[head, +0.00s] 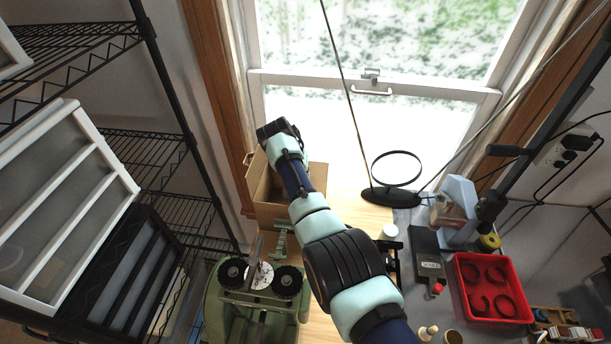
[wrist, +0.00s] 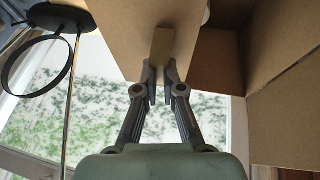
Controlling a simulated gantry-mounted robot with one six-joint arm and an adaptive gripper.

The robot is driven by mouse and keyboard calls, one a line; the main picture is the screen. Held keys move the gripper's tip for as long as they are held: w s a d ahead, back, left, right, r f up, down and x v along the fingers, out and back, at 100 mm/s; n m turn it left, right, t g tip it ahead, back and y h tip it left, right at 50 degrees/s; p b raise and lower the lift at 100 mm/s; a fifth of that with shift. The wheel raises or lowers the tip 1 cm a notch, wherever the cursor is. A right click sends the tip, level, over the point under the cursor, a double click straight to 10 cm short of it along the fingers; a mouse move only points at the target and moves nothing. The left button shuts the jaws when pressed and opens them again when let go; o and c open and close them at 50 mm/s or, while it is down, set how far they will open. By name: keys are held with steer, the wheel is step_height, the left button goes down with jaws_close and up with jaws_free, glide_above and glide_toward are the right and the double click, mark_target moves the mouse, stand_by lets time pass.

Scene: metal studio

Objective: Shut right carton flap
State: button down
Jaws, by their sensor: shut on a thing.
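The open brown carton (head: 262,190) stands on the wooden table in the head view, partly behind my arm. Its right flap (head: 318,176) sticks outward to the right of my forearm. In the wrist view, which looks upside down, the flap (wrist: 125,25) is a broad cardboard panel with a small tab (wrist: 162,44) at its middle. My gripper (wrist: 160,76) has its fingertips closed on this tab. The carton's inside and walls (wrist: 218,60) show to the right of the flap there. In the head view my fingers are hidden by my wrist.
A black ring stand (head: 391,196) stands on the table right of the carton. A green machine with black knobs (head: 258,275) is in front. A red tray (head: 490,255) lies at the right. Wire shelving (head: 150,150) borders the left, and a window is behind.

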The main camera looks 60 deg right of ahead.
steer(key=shift+f, duration=0.15)
steer(key=c, duration=1.3)
jaws_free()
steer(key=v, duration=1.2)
